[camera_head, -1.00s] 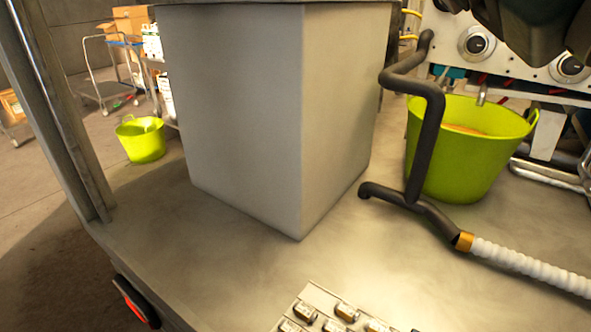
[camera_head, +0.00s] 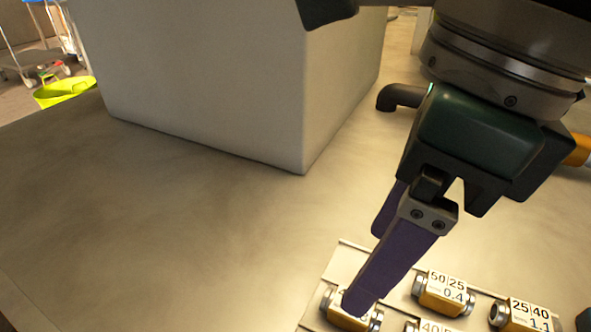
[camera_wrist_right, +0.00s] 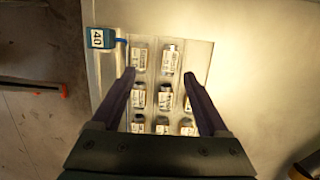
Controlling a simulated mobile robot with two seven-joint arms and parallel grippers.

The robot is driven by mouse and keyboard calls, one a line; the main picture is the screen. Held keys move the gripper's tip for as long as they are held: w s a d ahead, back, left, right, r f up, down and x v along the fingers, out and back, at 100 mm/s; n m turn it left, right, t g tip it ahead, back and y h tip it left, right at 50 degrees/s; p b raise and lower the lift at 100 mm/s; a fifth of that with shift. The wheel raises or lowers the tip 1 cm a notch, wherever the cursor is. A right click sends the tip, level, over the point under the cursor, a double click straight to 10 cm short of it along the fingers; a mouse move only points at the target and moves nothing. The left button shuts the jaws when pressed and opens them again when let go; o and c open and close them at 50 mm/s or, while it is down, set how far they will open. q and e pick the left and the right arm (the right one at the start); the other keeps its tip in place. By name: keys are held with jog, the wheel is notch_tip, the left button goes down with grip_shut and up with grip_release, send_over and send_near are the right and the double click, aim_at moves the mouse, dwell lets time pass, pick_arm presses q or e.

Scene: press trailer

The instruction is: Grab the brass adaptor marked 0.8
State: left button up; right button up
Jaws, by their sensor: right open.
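Several brass adaptors with white labels lie in rows on a pale tray (camera_head: 345,262). In the head view one adaptor reads 50|25 and 0.4 (camera_head: 444,293), and another reads 25|40 and 1.1 (camera_head: 525,316). A third adaptor (camera_head: 347,312) is partly covered by my near finger, its label mostly hidden. I cannot read 0.8 on any label. My right gripper (camera_head: 368,270) is open and empty above the tray's left part. In the right wrist view its fingers (camera_wrist_right: 159,74) stand apart on either side of the adaptor rows; those labels are too small to read. My left gripper is out of view.
A large grey box (camera_head: 230,75) stands behind the tray, with clear bench top between. A dark pipe end (camera_head: 400,97) lies behind my right gripper. A blue tag marked 40 (camera_wrist_right: 101,38) sits at the tray's corner. A green tub (camera_head: 64,91) stands on the floor at far left.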

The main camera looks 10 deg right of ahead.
jog(key=shift+w+d+f+h+b, duration=0.15)
jog(key=shift+w+d+f+h, duration=0.2)
jog(key=shift+f, duration=0.3)
jog(key=shift+w+d+f+h+b, duration=0.15)
jog(key=shift+w+d+f, duration=0.15)
jog(key=shift+w+f, duration=0.25)
jog(key=f, duration=0.2)
jog(key=shift+s+a+f, duration=0.15)
jog(key=shift+s+f, duration=0.2)
jog(key=shift+s, duration=0.05)
jog(key=shift+f+b, duration=0.3)
jog(key=f, duration=0.1)
jog(key=f+b, duration=0.1)
jog(key=f, duration=0.3)
jog(key=shift+w+a+f, duration=0.1)
jog(key=shift+w+a, duration=0.25)
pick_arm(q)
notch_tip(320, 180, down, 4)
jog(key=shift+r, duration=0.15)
pick_arm(e)
grip_shut()
